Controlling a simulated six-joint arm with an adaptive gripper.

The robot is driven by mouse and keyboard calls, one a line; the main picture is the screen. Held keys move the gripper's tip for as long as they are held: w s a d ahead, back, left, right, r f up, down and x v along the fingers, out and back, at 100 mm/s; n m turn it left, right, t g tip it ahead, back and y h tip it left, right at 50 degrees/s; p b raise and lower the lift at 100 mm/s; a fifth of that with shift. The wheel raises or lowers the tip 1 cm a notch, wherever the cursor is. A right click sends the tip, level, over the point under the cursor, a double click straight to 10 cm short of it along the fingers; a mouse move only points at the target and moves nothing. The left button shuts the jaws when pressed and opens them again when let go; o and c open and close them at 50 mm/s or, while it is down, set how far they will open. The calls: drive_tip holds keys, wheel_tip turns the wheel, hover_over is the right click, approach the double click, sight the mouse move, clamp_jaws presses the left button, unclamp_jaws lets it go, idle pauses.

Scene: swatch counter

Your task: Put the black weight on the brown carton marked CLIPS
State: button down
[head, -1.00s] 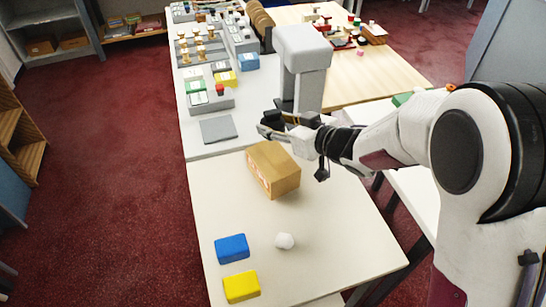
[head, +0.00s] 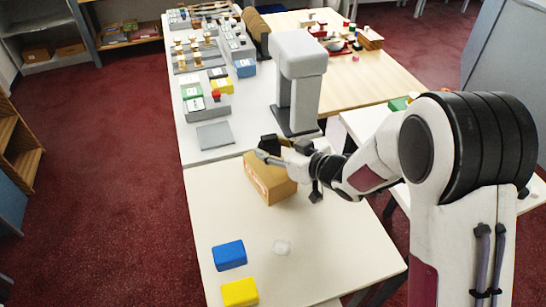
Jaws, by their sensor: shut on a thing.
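The brown carton (head: 265,188) stands on the near cream table, and its upper part is partly hidden by my gripper. I cannot read any marking on it from here. My gripper (head: 267,152) is over the carton's far end and is shut on the black weight (head: 269,143). The weight shows as a small dark block at the fingers. I cannot tell whether the weight touches the carton's top.
A grey press-like machine (head: 298,80) stands close behind my gripper. A grey plate (head: 215,135) lies to the left.

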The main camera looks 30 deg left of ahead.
drive_tip(key=shift+r, duration=0.15)
drive_tip(key=shift+f, duration=1.85)
drive_tip(key=shift+f, duration=0.15)
drive_tip(key=c, duration=1.2)
unclamp_jaws()
drive_tip(key=shift+f, duration=0.1)
drive_tip(key=v, duration=1.2)
